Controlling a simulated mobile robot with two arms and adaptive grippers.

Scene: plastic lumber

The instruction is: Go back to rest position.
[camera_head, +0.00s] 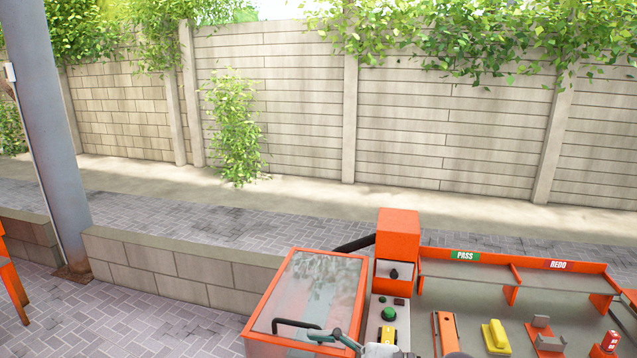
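At the bottom middle of the head view, a dark grey and teal part that looks like my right gripper (335,337) reaches in from the lower right. It is beside the black handle (293,323) of a glass-topped orange box (262,300). I cannot tell whether it touches the handle, or whether its fingers are open or shut. The rest of that arm is mostly cut off by the bottom edge. I see no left gripper in this view.
An orange post (398,232) and a green button (389,314) stand right of the box. A low block wall (185,266) and grey pillar (52,130) stand left.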

